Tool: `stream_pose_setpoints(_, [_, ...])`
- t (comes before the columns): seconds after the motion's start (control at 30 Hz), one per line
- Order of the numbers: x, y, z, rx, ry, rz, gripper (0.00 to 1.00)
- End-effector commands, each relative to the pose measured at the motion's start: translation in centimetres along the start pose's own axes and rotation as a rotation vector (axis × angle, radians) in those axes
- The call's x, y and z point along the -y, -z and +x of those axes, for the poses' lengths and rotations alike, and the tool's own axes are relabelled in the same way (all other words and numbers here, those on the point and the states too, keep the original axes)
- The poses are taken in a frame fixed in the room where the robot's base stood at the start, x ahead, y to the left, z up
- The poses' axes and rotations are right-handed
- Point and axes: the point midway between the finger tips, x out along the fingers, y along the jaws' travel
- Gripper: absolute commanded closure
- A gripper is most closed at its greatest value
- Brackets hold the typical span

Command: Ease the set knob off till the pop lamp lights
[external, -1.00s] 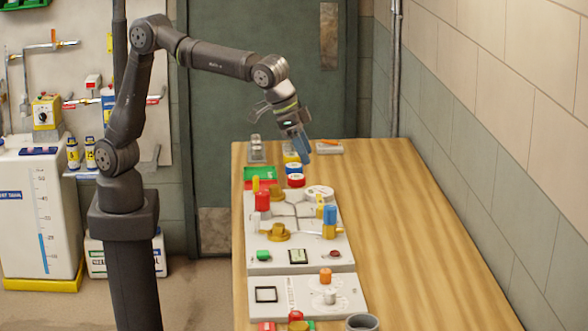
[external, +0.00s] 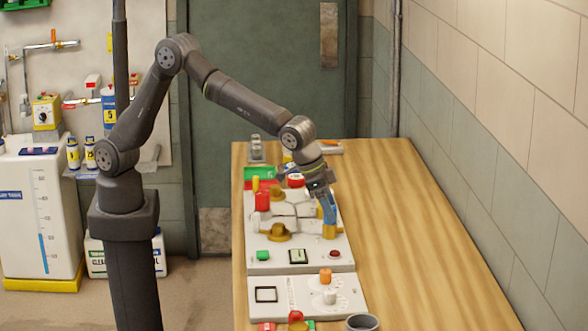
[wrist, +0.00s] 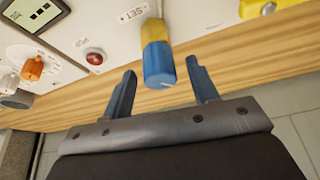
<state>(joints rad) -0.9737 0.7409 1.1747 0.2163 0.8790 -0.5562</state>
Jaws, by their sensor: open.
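The set knob (wrist: 157,62), a blue and yellow cylinder beside a SET label (wrist: 133,14), stands on the grey panel. In the wrist view its blue end lies between my gripper's (wrist: 161,74) two blue fingertips, with a visible gap on each side. My gripper (external: 329,207) is open just over the knob in the external view, where the fingers hide its upper part and the yellow base (external: 329,233) shows. A dark red lamp (wrist: 95,57) is on the same panel, also in the external view (external: 335,254). I cannot tell whether it is the pop lamp; it looks unlit.
A small display (external: 298,256) and a green button (external: 263,255) are on the same panel. Yellow and red fittings stand left of my gripper. The bench (external: 420,240) is clear on the right.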

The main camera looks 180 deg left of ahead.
Motion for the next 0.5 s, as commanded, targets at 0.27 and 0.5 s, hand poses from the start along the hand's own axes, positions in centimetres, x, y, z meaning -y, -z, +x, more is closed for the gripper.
stream_pose_setpoints(0.27, [0.02,0.01,0.86,0.0,0.0,0.0,0.46])
stream_pose_setpoints(0.5, [0.02,0.0,0.83,0.0,0.0,0.0,0.67])
